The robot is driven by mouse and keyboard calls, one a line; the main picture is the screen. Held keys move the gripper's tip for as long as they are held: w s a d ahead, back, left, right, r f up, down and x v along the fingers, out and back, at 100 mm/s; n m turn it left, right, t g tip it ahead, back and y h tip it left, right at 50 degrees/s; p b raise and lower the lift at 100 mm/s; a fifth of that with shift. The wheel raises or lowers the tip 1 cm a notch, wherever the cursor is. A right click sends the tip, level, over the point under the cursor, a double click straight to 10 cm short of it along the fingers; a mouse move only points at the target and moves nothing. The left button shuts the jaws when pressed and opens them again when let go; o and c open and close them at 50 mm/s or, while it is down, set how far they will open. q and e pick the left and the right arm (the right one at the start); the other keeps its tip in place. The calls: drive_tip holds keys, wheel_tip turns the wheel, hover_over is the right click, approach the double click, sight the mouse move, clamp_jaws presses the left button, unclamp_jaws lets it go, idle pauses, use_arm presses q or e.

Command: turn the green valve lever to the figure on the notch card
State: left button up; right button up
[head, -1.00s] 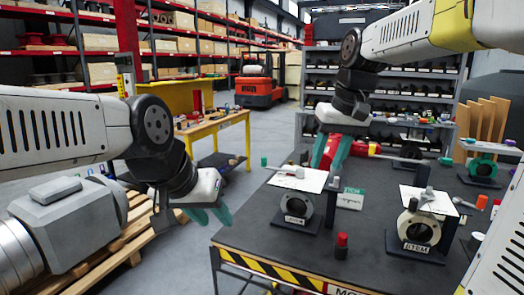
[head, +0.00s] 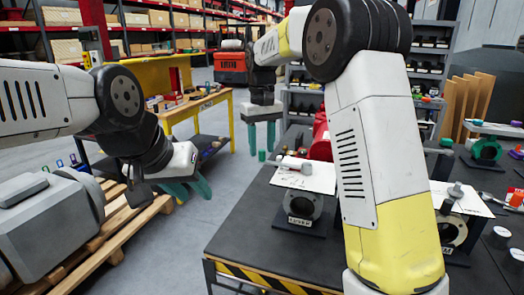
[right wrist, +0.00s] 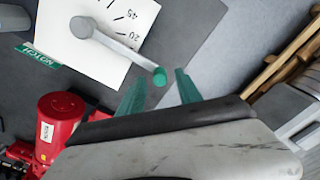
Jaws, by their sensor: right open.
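The green-tipped lever (right wrist: 120,48) is grey and turns on a round hub above a white dial plate (head: 304,176). Its green tip (head: 262,155) sticks out past the plate's edge. The valve body (head: 301,206) stands below the plate. My right gripper (head: 262,135) is open and points down by the tip. In the right wrist view its teal fingers (right wrist: 159,76) lie either side of the green tip, with gaps. Marks 20 and 45 show on the dial. A green NOTCH label (right wrist: 40,58) is partly covered by the plate. My left gripper (head: 190,188) is open and empty, away from the bench.
A red object (head: 320,138) stands behind the valve, and it shows in the right wrist view (right wrist: 60,118). Another valve with an orange tip (head: 516,198) is at the right. A green valve (head: 487,151) is at the back right. Pallets lie at lower left.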

drive_tip(key=shift+f, duration=0.95)
clamp_jaws()
idle(0.7)
